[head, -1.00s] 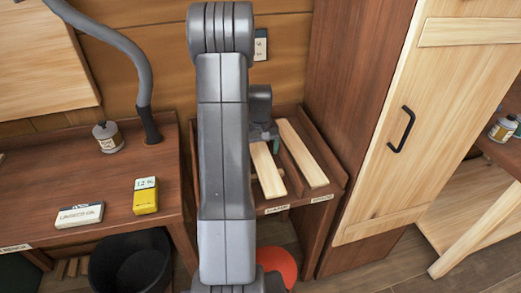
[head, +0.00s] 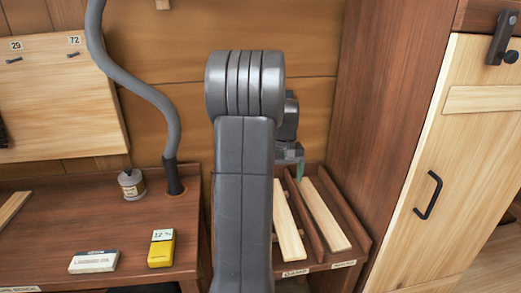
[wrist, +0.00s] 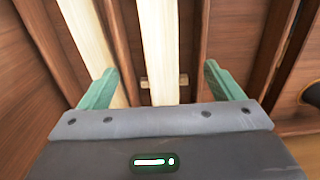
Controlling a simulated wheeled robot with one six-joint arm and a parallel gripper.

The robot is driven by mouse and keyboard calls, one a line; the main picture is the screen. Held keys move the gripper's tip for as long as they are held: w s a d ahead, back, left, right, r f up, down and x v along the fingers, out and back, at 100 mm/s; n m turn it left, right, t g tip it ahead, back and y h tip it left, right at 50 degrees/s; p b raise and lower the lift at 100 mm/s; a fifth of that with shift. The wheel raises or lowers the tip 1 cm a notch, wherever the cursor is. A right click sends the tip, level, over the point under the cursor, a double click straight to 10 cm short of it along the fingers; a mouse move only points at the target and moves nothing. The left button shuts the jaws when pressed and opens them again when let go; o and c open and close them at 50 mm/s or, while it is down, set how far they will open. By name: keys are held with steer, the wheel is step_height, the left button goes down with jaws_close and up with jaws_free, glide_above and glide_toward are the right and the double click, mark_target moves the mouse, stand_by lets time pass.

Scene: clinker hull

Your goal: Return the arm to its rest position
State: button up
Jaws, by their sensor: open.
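My gripper (wrist: 160,82) is open, with its two green fingers spread wide and nothing between the tips that I can see it holding. In the wrist view it faces a wooden rack with a pale plank (wrist: 158,40) behind the gap and another pale plank (wrist: 85,35) to the left. In the head view my grey arm stands upright in the middle and hides much of the gripper. A green finger (head: 300,171) shows near the far ends of the two planks. I cannot tell whether it touches anything.
The divided rack (head: 364,238) holds the planks against the back wall. A tall cupboard (head: 470,150) stands to its right. On the left bench (head: 110,222) are a yellow meter (head: 161,250), a white box (head: 93,263), a small tin (head: 131,186) and a grey hose (head: 150,95).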

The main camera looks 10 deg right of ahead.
mark_target(281, 212)
step_height(281, 212, down, 14)
steer(key=shift+r, duration=0.1)
steer(key=shift+r+p, duration=0.3)
steer(key=shift+p, duration=0.1)
stand_by(0.3)
steer(key=shift+f, duration=0.1)
